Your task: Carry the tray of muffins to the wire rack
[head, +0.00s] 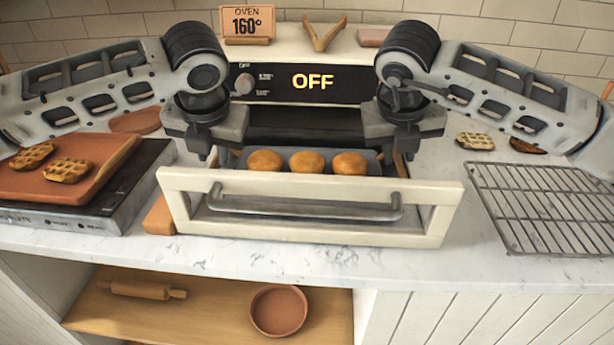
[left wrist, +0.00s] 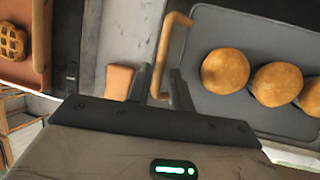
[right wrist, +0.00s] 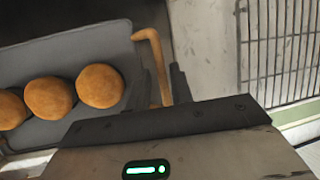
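The grey tray (left wrist: 222,108) holds three golden muffins (head: 307,162) and sits in the pulled-out oven drawer (head: 310,232). It has a tan handle at each end. My left gripper (head: 208,152) points down over the tray's left end. In the left wrist view the left handle (left wrist: 170,45) shows between its open fingers. My right gripper (head: 402,150) is over the right end, and the right handle (right wrist: 153,60) shows between its open fingers. Whether the fingers touch the handles cannot be told. The wire rack (head: 545,200) lies empty on the counter at the right.
The oven display (head: 312,82) reads OFF. A terracotta tray (head: 112,165) with waffles sits on a dark appliance at the left. Waffles (head: 475,141) lie behind the rack. The drawer's front panel and bar handle (head: 305,208) stand before the tray. Bare counter separates drawer and rack.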

